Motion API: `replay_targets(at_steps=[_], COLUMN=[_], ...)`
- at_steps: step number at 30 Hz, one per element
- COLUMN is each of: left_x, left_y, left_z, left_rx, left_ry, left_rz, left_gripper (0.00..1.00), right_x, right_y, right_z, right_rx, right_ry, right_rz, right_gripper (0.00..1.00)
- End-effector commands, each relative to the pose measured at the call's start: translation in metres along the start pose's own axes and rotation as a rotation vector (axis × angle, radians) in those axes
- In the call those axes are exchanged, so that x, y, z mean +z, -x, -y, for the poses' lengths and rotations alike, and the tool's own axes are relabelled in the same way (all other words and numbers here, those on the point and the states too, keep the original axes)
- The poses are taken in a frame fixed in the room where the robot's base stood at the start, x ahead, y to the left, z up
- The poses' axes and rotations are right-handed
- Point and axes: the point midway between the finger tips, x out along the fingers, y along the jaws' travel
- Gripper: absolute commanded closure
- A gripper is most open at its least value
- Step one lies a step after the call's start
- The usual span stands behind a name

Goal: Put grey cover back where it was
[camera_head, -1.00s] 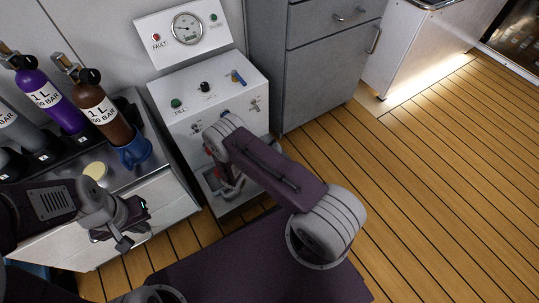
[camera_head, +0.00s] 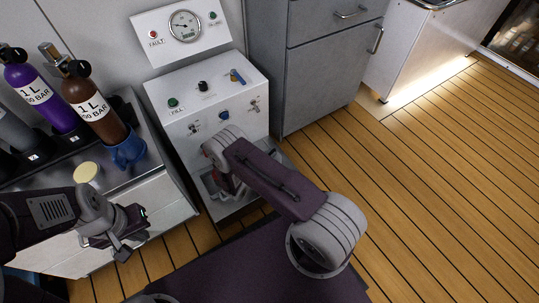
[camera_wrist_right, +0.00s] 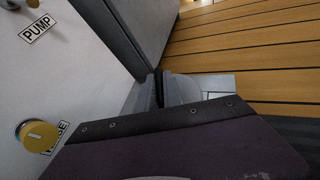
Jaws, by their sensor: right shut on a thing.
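In the right wrist view my right gripper (camera_wrist_right: 160,88) is shut on a flat grey piece that appears to be the grey cover (camera_wrist_right: 183,89). Only part of it shows past the gripper's dark edge. In the head view my right gripper is low at the front of the white panel cabinet (camera_head: 178,90), mostly hidden behind my arm. I cannot tell whether the cover touches the cabinet. My left gripper (camera_head: 132,233) is open and empty in front of the left bench.
A yellow knob (camera_wrist_right: 37,134) sticks out in the wrist view. A grey drawer cabinet (camera_head: 325,75) stands right; the wooden floor is clear.

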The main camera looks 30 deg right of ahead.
Motion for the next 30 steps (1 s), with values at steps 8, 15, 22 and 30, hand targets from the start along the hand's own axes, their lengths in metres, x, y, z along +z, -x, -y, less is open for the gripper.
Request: replay_targets(at_steps=[8, 15, 22, 30], left_x=[0.0, -0.001, -0.004, -0.006], left_y=[0.001, 0.011, 0.041, 0.062], left_z=[0.0, 0.0, -0.001, -0.001], left_rx=[0.0, 0.0, 0.0, 0.0], left_ry=[0.0, 0.0, 0.0, 0.0], left_rz=[0.0, 0.0, 0.0, 0.0], left_gripper=[1.0, 1.0, 1.0, 1.0], right_x=[0.001, 0.012, 0.018, 0.014], right_y=[0.0, 0.005, 0.058, 0.114], right_z=[0.0, -0.003, -0.005, -0.004], right_rx=[0.0, 0.0, 0.006, 0.003], right_ry=[0.0, 0.0, 0.004, 0.002], right_rz=[0.0, 0.0, -0.002, 0.0], right_gripper=[0.67, 0.67, 0.67, 0.67])
